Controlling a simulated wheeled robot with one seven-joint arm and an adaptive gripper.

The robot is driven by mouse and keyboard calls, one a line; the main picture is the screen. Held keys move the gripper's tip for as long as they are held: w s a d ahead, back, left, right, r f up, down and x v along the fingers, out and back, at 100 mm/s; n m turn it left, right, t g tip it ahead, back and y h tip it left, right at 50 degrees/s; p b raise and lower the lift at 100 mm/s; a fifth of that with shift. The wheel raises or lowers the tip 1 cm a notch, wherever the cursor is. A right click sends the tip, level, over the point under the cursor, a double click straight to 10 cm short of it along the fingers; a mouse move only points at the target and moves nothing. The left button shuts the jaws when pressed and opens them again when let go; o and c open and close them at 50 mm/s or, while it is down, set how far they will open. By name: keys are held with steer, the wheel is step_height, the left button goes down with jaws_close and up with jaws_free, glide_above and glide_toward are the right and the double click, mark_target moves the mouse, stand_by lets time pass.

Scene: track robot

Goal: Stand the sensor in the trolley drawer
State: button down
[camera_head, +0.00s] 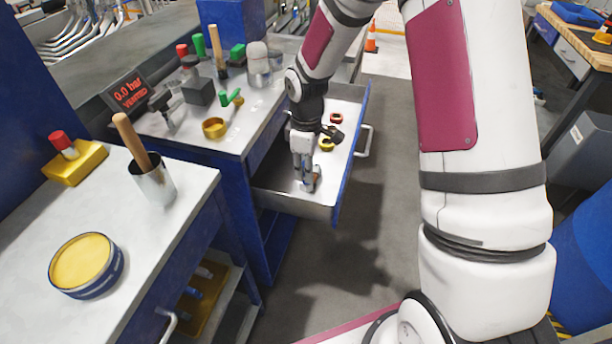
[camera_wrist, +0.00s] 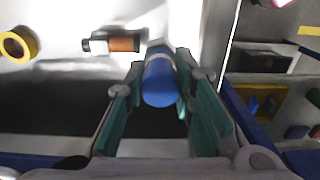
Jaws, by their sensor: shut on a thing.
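The trolley drawer (camera_head: 290,204) is pulled open to the right of the blue trolley (camera_head: 235,190). My gripper (camera_head: 308,182) points down inside the drawer, near its front end in the picture. In the wrist view my gripper (camera_wrist: 160,88) is shut on the sensor (camera_wrist: 158,82), a blue cylinder with a grey metal collar. The sensor's blue end faces the camera and its grey end points away toward the drawer floor, so it looks roughly upright. Whether its lower end touches the floor is hidden.
The trolley top carries several tools and a brass ring (camera_head: 214,128). A bench (camera_head: 130,245) with a yellow tin stands at the left.

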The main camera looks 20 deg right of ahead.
steer(key=shift+f, duration=1.85)
steer(key=shift+f+b, duration=0.15)
steer(key=shift+b, duration=0.2)
steer(key=c, duration=1.4)
jaws_free()
steer(key=shift+o, duration=0.2)
